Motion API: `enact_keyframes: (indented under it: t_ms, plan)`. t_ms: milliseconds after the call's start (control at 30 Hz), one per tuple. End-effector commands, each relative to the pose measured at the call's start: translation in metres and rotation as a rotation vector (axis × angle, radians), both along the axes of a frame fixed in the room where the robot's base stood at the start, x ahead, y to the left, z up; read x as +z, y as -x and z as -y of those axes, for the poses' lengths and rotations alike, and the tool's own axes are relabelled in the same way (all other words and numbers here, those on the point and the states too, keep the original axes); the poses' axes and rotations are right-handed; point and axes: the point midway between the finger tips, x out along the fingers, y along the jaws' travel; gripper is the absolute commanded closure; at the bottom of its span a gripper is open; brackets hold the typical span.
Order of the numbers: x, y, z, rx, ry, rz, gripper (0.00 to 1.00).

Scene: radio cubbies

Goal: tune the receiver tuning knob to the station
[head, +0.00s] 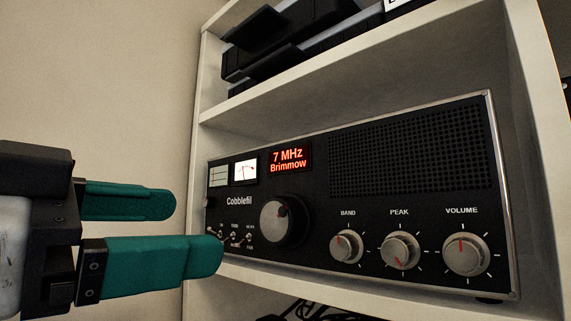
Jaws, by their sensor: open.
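The receiver (395,215) is a wide black radio with a silver edge, standing in a white cubby. The red-lit display (289,158) reads "7 MHz Brimmow". A small white needle meter (244,171) is left of it. My gripper (185,230), with two teal fingers, is open and empty at the left. Its fingertips are left of the tuning knob and apart from it. The nearer finger hides part of the receiver's lower left corner.
BAND (346,246), PEAK (400,251) and VOLUME (466,255) knobs line the lower right front. Small toggle switches (235,237) sit left of the tuning knob. The cubby's shelf (290,90) is above, with black equipment (285,40) on it. Dark cables (310,312) lie below.

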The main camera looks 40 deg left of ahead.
Motion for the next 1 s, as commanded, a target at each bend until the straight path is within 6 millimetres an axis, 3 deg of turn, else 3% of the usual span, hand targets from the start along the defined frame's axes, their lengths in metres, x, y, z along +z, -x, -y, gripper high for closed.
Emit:
enact_keyframes:
  t_ms: [367, 733, 1000]
  plan:
    - [0.002, 0.000, 0.000, 0.002, 0.029, -0.004, 0.20]
    - [0.002, 0.001, 0.001, 0.001, 0.410, -0.033, 0.20]
    - [0.002, -0.035, 0.005, -0.003, 0.418, -0.034, 0.20]
